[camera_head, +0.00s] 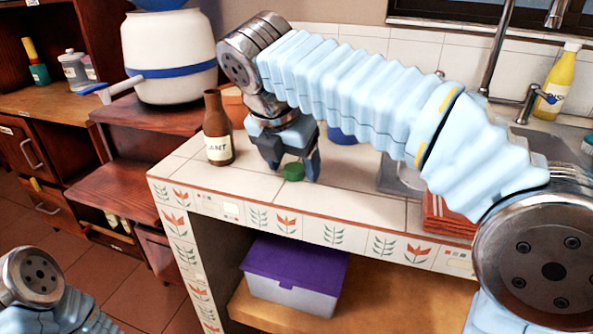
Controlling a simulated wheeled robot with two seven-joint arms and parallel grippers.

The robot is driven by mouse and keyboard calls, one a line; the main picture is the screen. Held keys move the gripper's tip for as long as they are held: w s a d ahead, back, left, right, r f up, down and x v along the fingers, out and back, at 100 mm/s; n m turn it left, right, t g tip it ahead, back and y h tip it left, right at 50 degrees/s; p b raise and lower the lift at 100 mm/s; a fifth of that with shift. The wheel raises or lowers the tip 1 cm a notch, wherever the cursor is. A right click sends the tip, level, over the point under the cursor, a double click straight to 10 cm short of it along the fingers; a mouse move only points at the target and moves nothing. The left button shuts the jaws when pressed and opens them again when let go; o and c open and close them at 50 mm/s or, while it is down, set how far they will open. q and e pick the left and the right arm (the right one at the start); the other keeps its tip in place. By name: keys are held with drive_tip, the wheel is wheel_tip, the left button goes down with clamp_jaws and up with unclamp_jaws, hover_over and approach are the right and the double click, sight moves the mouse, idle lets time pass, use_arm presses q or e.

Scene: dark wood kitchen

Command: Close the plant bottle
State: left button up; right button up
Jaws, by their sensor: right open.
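The plant bottle (217,130) is brown with a pale label and stands upright at the left part of the tiled counter. Its neck top shows no cap. A small green cap (293,172) lies on the counter to the right of the bottle. My right gripper (294,168) points down over the green cap with its fingers apart on either side of it. I cannot tell whether the fingers touch the cap. Part of my left arm shows at the lower left, but its gripper is out of view.
The tiled counter (375,213) is clear in front of the gripper. A blue object (342,135) sits behind my right arm. Red folded cloths (445,215) lie at the right. A white pot (170,60) stands left of the bottle. A yellow bottle (556,82) is near the sink.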

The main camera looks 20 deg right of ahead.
drive_tip(key=c, duration=1.1)
drive_tip(key=shift+r, duration=0.15)
